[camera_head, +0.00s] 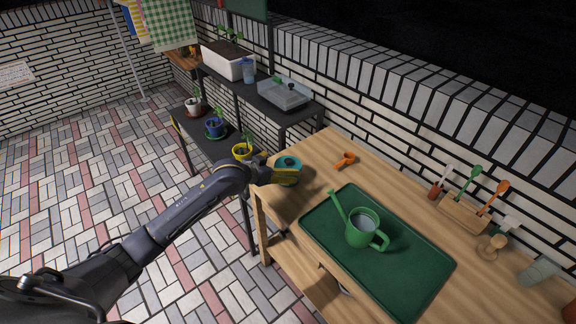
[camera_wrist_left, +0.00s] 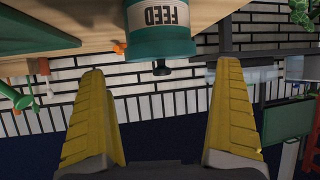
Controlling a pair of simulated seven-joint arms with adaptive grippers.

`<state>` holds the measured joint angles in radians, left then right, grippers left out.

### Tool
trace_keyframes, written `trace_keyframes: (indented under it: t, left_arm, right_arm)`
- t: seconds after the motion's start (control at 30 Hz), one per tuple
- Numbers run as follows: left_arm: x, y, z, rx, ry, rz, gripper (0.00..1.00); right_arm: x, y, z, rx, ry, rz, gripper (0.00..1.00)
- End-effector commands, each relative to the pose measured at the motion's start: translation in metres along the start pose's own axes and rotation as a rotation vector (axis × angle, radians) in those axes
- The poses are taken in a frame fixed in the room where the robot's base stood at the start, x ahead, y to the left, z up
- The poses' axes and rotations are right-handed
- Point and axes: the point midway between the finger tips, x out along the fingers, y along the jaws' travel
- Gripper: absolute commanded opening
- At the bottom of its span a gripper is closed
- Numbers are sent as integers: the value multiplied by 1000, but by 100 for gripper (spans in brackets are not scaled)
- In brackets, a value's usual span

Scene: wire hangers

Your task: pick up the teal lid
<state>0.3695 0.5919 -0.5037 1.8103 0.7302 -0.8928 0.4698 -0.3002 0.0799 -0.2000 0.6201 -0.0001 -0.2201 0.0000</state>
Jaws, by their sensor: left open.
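The teal lid (camera_head: 289,161) with a dark knob is on top of a teal feed canister at the left end of the wooden table. In the left wrist view the picture is upside down, and the lid (camera_wrist_left: 162,48) is on the canister (camera_wrist_left: 165,18), its black knob pointing down the frame. My left gripper (camera_head: 292,174) is at the canister, its yellow fingers partly in front of it. In the wrist view the gripper (camera_wrist_left: 160,72) is open, with one finger to each side of the knob and nothing between them gripped. My right gripper is not shown.
A green tray (camera_head: 418,292) holding a green watering can (camera_head: 364,229) lies on the table (camera_head: 317,160). An orange tool (camera_head: 345,160) lies near the canister. A tool holder (camera_head: 463,214) stands along the wall. A dark shelf with pots and a clear bin (camera_head: 285,94) stands behind.

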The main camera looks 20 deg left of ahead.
Motion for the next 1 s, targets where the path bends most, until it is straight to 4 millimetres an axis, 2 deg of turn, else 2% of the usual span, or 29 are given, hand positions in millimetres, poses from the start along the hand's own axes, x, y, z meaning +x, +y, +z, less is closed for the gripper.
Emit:
trace_keyframes:
  t: [0.17, 0.5, 0.87, 0.9, 1.0]
  left_arm:
    - [10, 0, 0, -1, 0, 0, 100]
    - [47, -1, 2, -2, 0, 0, 100]
    - [53, -2, 2, 0, 0, 0, 100]
    - [53, -1, 2, 0, 0, 0, 99]
    - [53, -2, 2, 0, 0, 0, 87]
  right_arm:
    - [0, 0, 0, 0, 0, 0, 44]
    - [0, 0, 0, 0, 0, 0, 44]
    - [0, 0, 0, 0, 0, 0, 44]
    - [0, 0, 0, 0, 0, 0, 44]
    - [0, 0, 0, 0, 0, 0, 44]
